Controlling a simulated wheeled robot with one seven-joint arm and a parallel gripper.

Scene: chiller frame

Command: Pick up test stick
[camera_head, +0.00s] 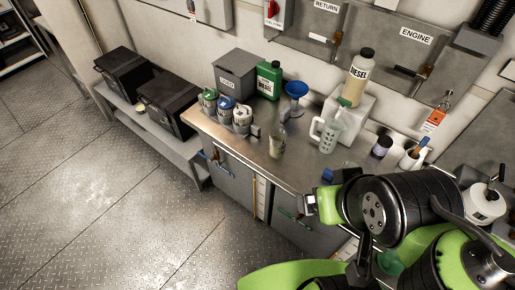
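No thing can be named the test stick with certainty. A small white cup (413,158) at the bench's right holds upright sticks (423,144) with blue and brown ends. Thin coloured sticks, blue (216,155), yellow (254,187) and green (295,217), show along the bench's front. My green and black arm fills the lower right, over the bench's front right part. Its wrist is near the bench edge, apart from the cup. My gripper's fingers cannot be made out clearly, so its opening and any hold are hidden.
The metal bench (292,163) carries a clear beaker (278,142), a jug (327,133), a diesel bottle (357,78) on a white block, a green can (269,80), a blue funnel (296,92) and several small cans (226,108). Black cases (166,106) stand left. The floor (90,200) is clear.

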